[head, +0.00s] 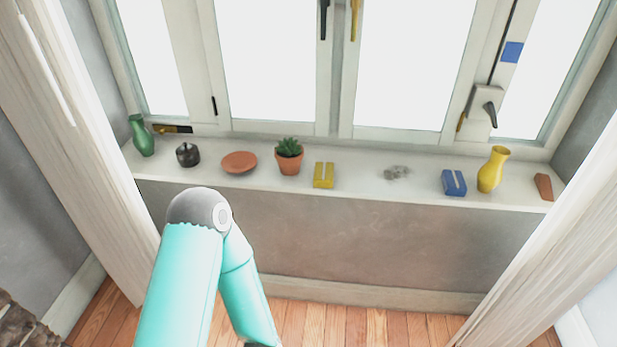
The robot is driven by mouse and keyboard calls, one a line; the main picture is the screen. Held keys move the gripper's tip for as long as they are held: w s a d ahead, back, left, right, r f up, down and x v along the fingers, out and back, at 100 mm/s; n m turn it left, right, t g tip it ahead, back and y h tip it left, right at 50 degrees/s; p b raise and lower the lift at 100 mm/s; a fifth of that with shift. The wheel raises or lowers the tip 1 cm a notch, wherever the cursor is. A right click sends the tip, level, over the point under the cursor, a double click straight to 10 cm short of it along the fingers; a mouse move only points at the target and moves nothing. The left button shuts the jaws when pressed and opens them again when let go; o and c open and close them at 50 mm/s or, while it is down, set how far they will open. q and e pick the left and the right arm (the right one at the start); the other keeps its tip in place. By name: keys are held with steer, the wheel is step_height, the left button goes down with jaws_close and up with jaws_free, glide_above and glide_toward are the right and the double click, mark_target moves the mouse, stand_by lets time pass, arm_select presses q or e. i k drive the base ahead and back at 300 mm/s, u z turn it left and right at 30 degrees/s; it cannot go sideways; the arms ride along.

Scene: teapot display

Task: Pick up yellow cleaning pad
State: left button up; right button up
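A small yellow block with a slot in its top (323,175), which looks like the yellow cleaning pad, stands on the white window sill (350,195) near the middle. It stands just right of a potted succulent and touches nothing that I can see. One teal arm of mine rises from the bottom left, bends at a grey elbow below the sill and runs back down out of the picture. Neither of my grippers is in view.
The sill also holds a green vase (142,136), dark pot (187,154), terracotta dish (239,162), potted succulent (289,161), grey lump (396,172), slotted blue block (454,183), yellow vase (492,170) and brown wedge (543,187). Curtains (85,140) flank it.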

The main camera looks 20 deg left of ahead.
mark_target(323, 172)
steer(key=u, duration=0.1)
steer(key=i, duration=1)
